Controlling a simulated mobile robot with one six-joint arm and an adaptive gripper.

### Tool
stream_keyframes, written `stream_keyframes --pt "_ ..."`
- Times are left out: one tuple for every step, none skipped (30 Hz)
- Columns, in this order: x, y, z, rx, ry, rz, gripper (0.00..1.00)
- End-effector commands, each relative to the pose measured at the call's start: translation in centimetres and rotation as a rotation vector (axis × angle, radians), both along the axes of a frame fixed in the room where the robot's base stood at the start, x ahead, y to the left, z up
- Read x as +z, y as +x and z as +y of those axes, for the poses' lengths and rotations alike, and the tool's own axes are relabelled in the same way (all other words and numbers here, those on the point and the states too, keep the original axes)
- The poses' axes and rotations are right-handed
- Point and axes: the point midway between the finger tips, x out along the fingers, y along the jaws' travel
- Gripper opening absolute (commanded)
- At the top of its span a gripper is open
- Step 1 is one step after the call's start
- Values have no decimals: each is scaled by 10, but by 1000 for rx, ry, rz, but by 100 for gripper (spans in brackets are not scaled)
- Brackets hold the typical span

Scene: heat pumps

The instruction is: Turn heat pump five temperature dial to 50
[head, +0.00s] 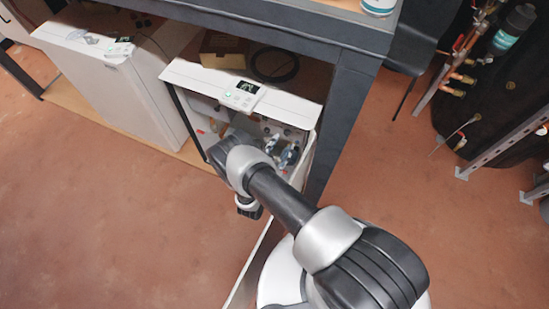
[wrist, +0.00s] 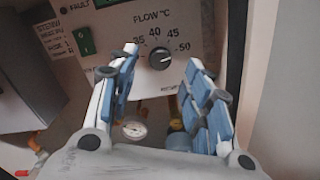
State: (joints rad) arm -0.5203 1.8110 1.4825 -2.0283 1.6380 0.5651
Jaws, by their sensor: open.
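The temperature dial (wrist: 161,58) is a dark round knob on a pale panel marked FLOW °C, with 35, 40, 45 and 50 around it. Its light mark seems to point right, towards the 50 side; the exact setting is too small to tell. My gripper (wrist: 160,60) is open, with blue-padded fingers on either side of the dial in the wrist view. The fingers appear short of the panel, and I see no contact. In the head view, my arm reaches into the open white heat pump (head: 190,75), and the dial is hidden.
A white panel edge (wrist: 232,60) stands close right of my gripper. A pressure gauge (wrist: 134,129) and pipework lie below the dial. In the head view, a dark bench (head: 345,110) frames the unit, and a second white unit (head: 130,95) stands left. The red floor (head: 100,220) is clear.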

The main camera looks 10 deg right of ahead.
Motion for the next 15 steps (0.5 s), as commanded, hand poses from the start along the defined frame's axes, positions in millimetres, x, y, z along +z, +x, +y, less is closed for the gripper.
stream_keyframes --pt "0 -10 9 8 -1 2 45" --pt "0 -15 12 7 -2 2 45" --pt "0 -23 17 7 -2 1 45" --pt "0 -28 21 8 -1 0 45" --pt "0 -33 24 7 -2 1 45" --pt "0 -39 28 6 -1 2 45" --pt "0 -43 30 6 -1 2 45" --pt "0 -47 32 4 -1 1 45" --pt "0 -51 36 4 0 0 45" --pt "0 -54 37 4 0 0 45" --pt "0 -56 38 2 0 0 45" --pt "0 -59 40 2 -1 1 45" --pt "0 -61 41 1 -1 0 45" --pt "0 -62 41 1 -1 0 45" --pt "0 -63 42 0 0 0 45"
